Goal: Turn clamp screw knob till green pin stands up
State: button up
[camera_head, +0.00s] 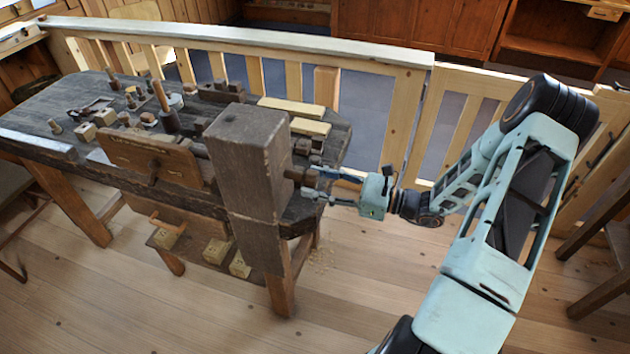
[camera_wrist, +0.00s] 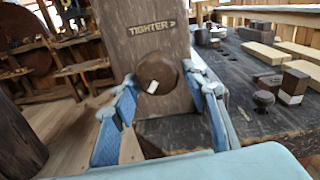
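The clamp screw knob (camera_wrist: 157,73) is a round brown wooden knob with a short white mark on its face, tilted slightly. It sits on the dark wooden post (camera_wrist: 128,33), below the lettering "TIGHTER >". In the head view the knob (camera_head: 310,178) sticks out from the right side of the post (camera_head: 245,150). My gripper (camera_head: 323,185) reaches it from the right. In the wrist view the two blue fingers of my gripper (camera_wrist: 160,78) stand apart on either side of the knob, with small gaps apparent. I cannot make out a green pin in either view.
The dark workbench (camera_head: 335,145) carries wooden blocks, spools and tools. Pale boards (camera_head: 292,106) lie at its far right. A railing (camera_head: 400,120) runs behind the bench. The plank floor (camera_head: 345,290) in front is mostly clear.

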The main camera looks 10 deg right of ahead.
jog(key=shift+o, duration=0.7)
jog(key=shift+a+r, duration=0.1)
jog(key=shift+a, duration=0.05)
jog(key=v, duration=1.2)
